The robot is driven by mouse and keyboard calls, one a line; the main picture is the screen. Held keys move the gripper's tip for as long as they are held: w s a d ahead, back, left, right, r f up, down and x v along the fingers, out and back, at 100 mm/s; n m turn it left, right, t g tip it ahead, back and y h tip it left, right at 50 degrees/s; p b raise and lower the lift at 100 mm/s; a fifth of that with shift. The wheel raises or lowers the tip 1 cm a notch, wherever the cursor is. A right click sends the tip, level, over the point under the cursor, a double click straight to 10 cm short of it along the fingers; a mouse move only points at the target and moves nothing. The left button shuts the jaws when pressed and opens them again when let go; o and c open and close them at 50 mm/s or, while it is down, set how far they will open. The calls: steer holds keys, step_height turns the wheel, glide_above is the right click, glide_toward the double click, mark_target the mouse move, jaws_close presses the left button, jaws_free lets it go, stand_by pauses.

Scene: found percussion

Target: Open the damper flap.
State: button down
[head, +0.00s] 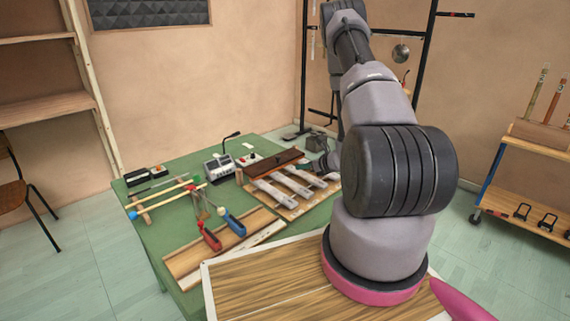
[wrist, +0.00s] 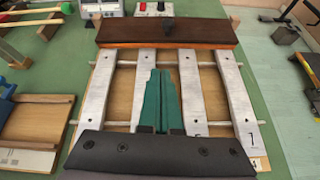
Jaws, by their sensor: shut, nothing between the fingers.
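The damper flap (wrist: 167,32) is a long dark brown board with an orange front edge, lying across the far ends of several pale metal bars (wrist: 210,100). A small dark tab stands at its middle. In the head view the flap (head: 272,164) lies along the left end of the bars, looking flat. My gripper (wrist: 158,75) shows in the wrist view as green fingers closed together and empty, above the middle bars. The fingertips appear short of the flap and apart from it. In the head view the gripper is small, dark and partly hidden by my arm.
A grey meter box (head: 220,167) and a white box with a red knob (head: 249,159) stand beyond the flap. Red and blue clamps, rods and a wooden board (head: 215,255) lie on the green table at left. A black rack stands behind.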

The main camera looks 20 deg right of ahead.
mark_target(278, 161)
steer(key=shift+s+d+f, duration=0.1)
steer(key=shift+d+f, duration=0.15)
steer(key=shift+f, duration=0.35)
steer(key=shift+w+f, duration=0.2)
steer(key=shift+w, duration=0.05)
steer(key=x, duration=0.9)
steer(key=shift+w+f, duration=0.1)
steer(key=shift+w, duration=0.25)
steer(key=shift+w+a+r, duration=0.1)
steer(key=shift+w+r, duration=0.25)
steer(key=shift+r, duration=0.2)
steer(key=shift+w+a+r, duration=0.1)
steer(key=shift+w+r, duration=0.25)
steer(key=shift+r, duration=0.2)
steer(key=shift+w+a+r, duration=0.1)
steer(key=shift+w+r, duration=0.25)
steer(key=shift+w, duration=0.05)
steer(key=shift+r, duration=0.15)
steer(key=shift+w+r+g+h, duration=0.1)
steer(key=shift+r+g+h, duration=0.1)
steer(key=shift+g+h, duration=0.15)
steer(key=shift+w+a+r+g, duration=0.1)
steer(key=shift+r+g, duration=0.25)
steer(key=shift+r, duration=0.05)
